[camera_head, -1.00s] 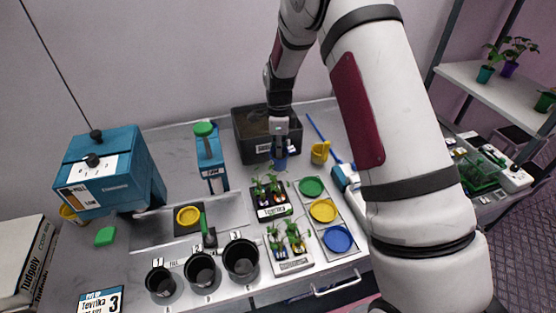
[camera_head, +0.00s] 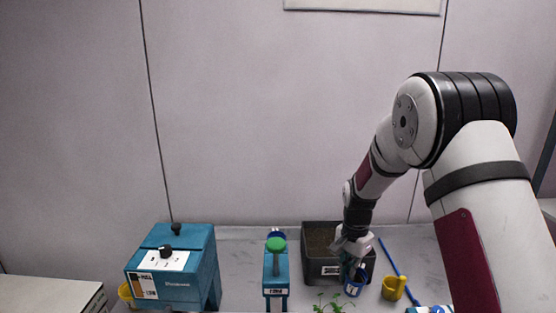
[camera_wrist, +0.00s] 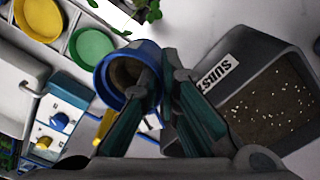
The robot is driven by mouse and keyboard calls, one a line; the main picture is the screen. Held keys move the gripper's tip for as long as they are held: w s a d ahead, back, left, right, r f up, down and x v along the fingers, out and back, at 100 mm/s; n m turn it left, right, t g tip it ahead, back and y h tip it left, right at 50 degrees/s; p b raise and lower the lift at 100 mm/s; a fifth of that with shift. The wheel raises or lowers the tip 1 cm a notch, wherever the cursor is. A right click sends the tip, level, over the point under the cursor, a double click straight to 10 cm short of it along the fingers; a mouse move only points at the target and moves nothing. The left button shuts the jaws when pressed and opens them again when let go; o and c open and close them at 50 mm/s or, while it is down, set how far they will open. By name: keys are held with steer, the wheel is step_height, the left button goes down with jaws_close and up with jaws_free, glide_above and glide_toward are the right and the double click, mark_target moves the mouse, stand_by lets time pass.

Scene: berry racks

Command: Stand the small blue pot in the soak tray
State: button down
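The small blue pot (camera_head: 354,284) stands in front of the dark bin's right part in the head view. In the wrist view the blue pot (camera_wrist: 103,74) is at upper middle, its open mouth facing the camera and brownish inside. My gripper (camera_head: 353,262) is at the pot from above. In the wrist view my gripper's fingers (camera_wrist: 166,62) are close together, one over the pot's mouth and one outside, pinching its rim. The pot's base is hidden there. I cannot identify the soak tray in the current views.
The dark substrate bin (camera_wrist: 222,92) is close beside my gripper. A yellow cup (camera_head: 393,288) and a blue stick (camera_head: 398,264) lie right of the pot. A teal device (camera_head: 276,275) stands left of the bin. Green (camera_wrist: 92,47) and yellow dishes (camera_wrist: 40,17) are nearby.

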steer(key=n, duration=0.5)
steer(key=shift+s+f+n, duration=0.25)
steer(key=shift+n, duration=0.05)
steer(key=n, duration=0.4)
steer(key=shift+s+a+f+n, duration=0.1)
steer(key=shift+s+f+n, duration=0.1)
steer(key=shift+n, duration=0.2)
